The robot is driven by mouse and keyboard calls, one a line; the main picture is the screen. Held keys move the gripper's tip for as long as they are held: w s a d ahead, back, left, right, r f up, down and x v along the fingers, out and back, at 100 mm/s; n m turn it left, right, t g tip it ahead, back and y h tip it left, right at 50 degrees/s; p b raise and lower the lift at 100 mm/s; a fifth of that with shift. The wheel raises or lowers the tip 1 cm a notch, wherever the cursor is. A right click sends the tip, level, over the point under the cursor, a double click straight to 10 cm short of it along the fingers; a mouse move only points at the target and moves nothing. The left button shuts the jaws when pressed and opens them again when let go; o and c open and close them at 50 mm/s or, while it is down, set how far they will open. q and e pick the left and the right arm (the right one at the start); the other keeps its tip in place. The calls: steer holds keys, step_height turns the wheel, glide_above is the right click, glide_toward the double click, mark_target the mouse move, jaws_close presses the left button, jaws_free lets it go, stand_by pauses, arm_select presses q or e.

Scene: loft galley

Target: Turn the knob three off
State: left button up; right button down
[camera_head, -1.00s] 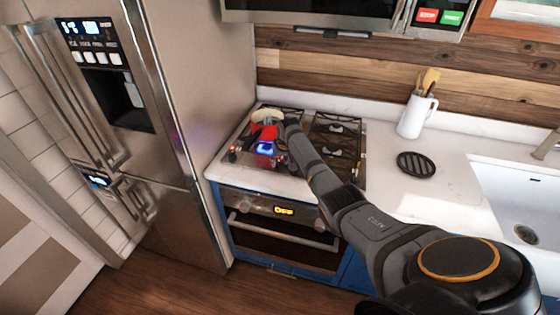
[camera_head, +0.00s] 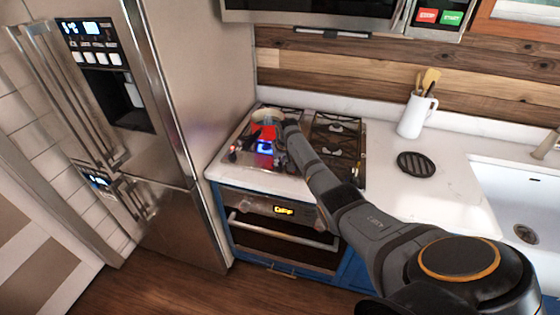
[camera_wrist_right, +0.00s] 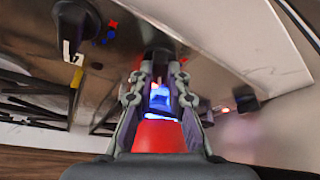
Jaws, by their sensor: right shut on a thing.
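The stove's black control knobs are on its steel top. In the right wrist view, a knob with a white mark (camera_wrist_right: 72,30) is at upper left and a small dark knob (camera_wrist_right: 246,99) is at right beside a red light. My right gripper (camera_wrist_right: 160,75) is shut on a dark knob (camera_wrist_right: 160,57) between these two. The fingers hide much of the held knob, so its pointer cannot be read. In the head view my right gripper (camera_head: 266,148) is low over the stove's front left part. My left gripper is not in view.
A pale round pan or pot (camera_head: 264,114) sits on the back left of the stove, partly hidden. Black grates (camera_head: 336,140) cover the right burners. The oven (camera_head: 283,238) is below. A white utensil jug (camera_head: 415,115) and a black trivet (camera_head: 416,165) stand at right, near the sink (camera_head: 530,190).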

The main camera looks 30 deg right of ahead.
steer(key=shift+a+r+m+h+p, duration=0.1)
steer(key=shift+m+h+p, duration=0.3)
steer(key=shift+m, duration=0.5)
steer(key=shift+m+h, duration=0.3)
steer(key=shift+m, duration=0.4)
steer(key=shift+w+m+g+h+b, duration=0.1)
steer(key=shift+m+g+h+b, duration=0.45)
steer(key=shift+m, duration=0.95)
steer(key=c, duration=1.3)
jaws_free()
steer(key=v, duration=1.1)
steer(key=shift+a+r, duration=0.1)
steer(key=shift+r, duration=0.35)
